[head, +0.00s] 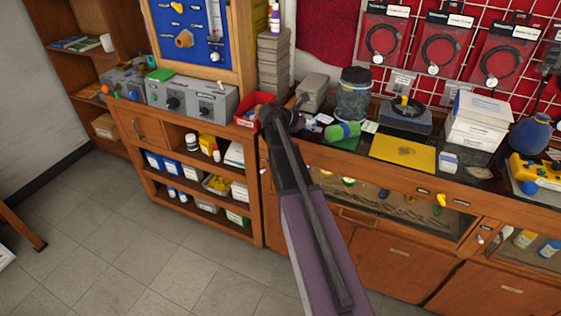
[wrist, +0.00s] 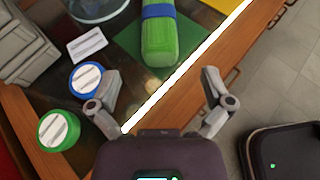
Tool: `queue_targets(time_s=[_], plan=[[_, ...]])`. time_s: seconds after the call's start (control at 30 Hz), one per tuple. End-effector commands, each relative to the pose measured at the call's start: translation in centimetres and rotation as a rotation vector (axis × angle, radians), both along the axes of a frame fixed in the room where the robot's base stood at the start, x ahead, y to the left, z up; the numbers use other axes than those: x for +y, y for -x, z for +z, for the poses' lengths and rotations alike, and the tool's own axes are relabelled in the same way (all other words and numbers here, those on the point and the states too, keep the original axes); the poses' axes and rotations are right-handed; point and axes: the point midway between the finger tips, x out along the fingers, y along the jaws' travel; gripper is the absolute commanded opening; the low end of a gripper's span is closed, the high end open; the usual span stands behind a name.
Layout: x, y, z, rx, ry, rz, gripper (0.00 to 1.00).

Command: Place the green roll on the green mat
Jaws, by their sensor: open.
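The green roll (head: 343,131) with a blue band lies on the counter, left of a yellow sheet. In the wrist view the roll (wrist: 159,40) lies over a dark green mat (wrist: 128,42), whose left part and near corner show beside it. In the head view my arm hides most of the gripper.
A blue-capped jar (wrist: 95,78) and a green-capped jar (wrist: 58,130) stand left of my fingers. A label card (wrist: 87,44) lies behind them. A large jar (head: 353,95) stands behind the roll. The yellow sheet (head: 403,151) is to the right. The counter's wooden front edge (wrist: 220,80) runs close by.

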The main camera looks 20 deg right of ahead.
Motion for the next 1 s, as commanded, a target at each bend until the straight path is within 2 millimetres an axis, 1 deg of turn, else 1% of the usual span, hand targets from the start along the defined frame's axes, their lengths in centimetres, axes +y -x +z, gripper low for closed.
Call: queue_targets(time_s=[0.17, 0.27, 0.47, 0.7, 0.87, 0.9, 1.0], plan=[[2.5, 1.6, -1.5, -0.123, -0.082, -0.045, 1.0], [4.7, 2.9, -2.8, -0.234, -0.159, -0.097, 1.0], [10.7, 6.1, -5.9, -0.484, -0.355, -0.268, 1.0], [18.4, 10.3, -8.9, -0.722, -0.585, -0.555, 1.0], [23.6, 13.4, -10.2, -0.83, -0.714, -0.786, 1.0], [24.9, 14.3, -10.4, -0.849, -0.744, -0.848, 1.0], [27.8, 16.1, -10.9, -0.884, -0.8, -0.998, 1.0]])
